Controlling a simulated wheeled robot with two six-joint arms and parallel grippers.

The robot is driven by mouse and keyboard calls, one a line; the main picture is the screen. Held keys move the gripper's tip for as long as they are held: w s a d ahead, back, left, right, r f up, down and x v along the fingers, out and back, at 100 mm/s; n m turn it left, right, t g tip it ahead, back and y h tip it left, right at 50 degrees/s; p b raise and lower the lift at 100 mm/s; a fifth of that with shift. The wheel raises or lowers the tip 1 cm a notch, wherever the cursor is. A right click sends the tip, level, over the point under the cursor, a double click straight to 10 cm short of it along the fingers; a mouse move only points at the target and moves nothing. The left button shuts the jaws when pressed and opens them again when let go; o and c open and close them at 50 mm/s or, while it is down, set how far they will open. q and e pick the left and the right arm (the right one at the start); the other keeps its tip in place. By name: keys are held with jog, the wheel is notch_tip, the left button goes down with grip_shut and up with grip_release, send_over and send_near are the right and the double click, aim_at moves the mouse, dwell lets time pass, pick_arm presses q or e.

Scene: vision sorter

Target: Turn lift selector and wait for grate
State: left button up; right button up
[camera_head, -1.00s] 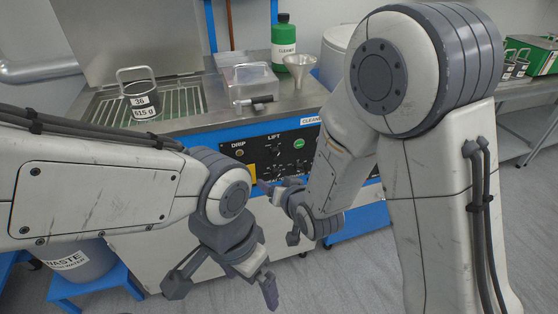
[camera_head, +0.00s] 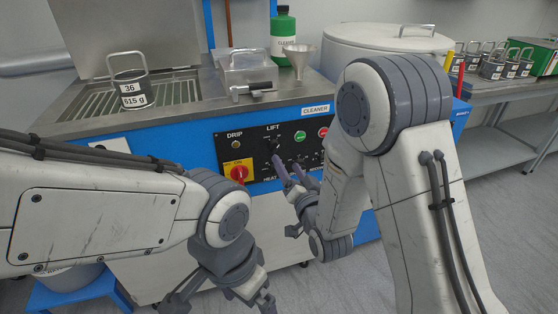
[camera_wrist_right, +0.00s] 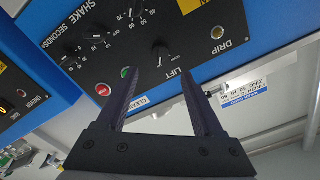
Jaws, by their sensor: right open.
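The lift selector (camera_head: 277,148) is a black knob under the LIFT label on the black control panel (camera_head: 232,152). In the right wrist view the knob (camera_wrist_right: 161,53) lies beyond the fingertips, roughly between them. My right gripper (camera_head: 288,168) is open and empty, just in front of the panel below the selector; its two dark fingers (camera_wrist_right: 158,78) show apart in the wrist view. I cannot tell whether they touch the knob. The metal grate (camera_head: 180,92) lies in the sink at the left. My left gripper (camera_head: 225,298) is open and empty, low and partly cut off.
A basket (camera_head: 132,92) marked 36 and 615 g stands at the grate. The panel also has a red-yellow switch (camera_head: 238,173), green button (camera_head: 300,137) and red button (camera_head: 323,132).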

aim_at(277, 147)
jog(key=x, duration=0.8)
jog(key=shift+w+b, duration=0.2)
jog(key=shift+b, duration=0.1)
grip_shut()
